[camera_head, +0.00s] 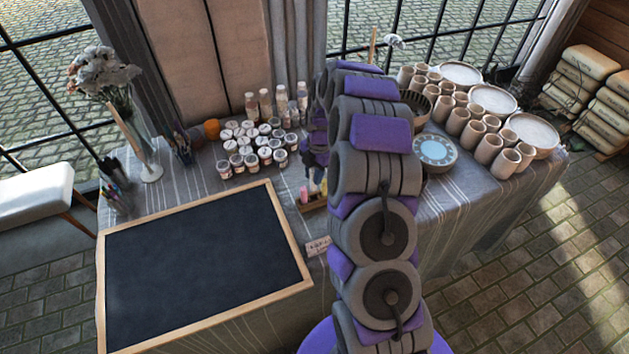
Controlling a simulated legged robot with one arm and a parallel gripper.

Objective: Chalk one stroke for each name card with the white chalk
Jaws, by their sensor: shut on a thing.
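A black chalkboard (200,265) with a light wood frame lies on the front left of the table, and its dark surface looks bare. A small wooden chalk holder (312,207) stands to the right of the board's far corner, with a pink chalk (304,195) in it. One name card (318,246) lies by the board's right edge; its writing is too small to read. My gripper (317,166) is partly hidden behind my arm, just above the holder. It is shut on a pale piece, apparently the white chalk (316,184), mostly hidden.
Several paint jars (250,150) stand behind the board. A flower vase (145,145) and pen cups (180,150) stand at the left. Clay cups (480,130), plates (535,130) and a blue-centred plate (434,151) fill the right side. My arm hides the table's middle.

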